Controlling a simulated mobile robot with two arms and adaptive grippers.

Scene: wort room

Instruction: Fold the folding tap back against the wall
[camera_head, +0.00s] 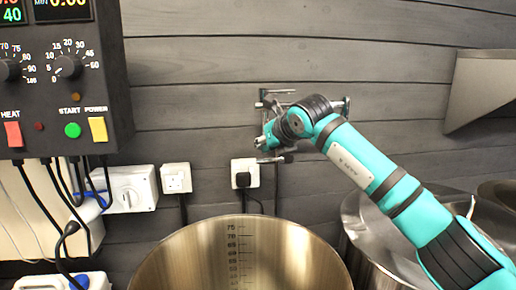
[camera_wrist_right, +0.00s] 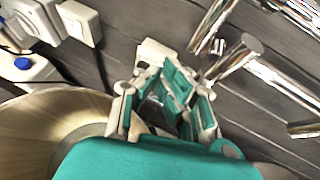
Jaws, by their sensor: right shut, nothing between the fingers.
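The folding tap (camera_head: 277,91) is a set of thin metal pipes on the grey plank wall, above the large pot. My right arm comes in from the right and covers much of it. In the right wrist view its chrome tubes (camera_wrist_right: 238,58) show large at the upper right, beside my fingers. My right gripper (camera_head: 264,142) is in front of the wall at the tap, below its upper pipe. It also shows in the right wrist view (camera_wrist_right: 170,98), with fingers shut and empty. I cannot tell whether it touches the tap. My left gripper is out of view.
A steel pot (camera_head: 190,255) with a level scale stands below. A second steel vessel (camera_head: 365,235) is to its right, under my arm. A control box (camera_head: 60,75) and sockets (camera_head: 176,178) are at left. A metal hood (camera_head: 490,85) juts out at right.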

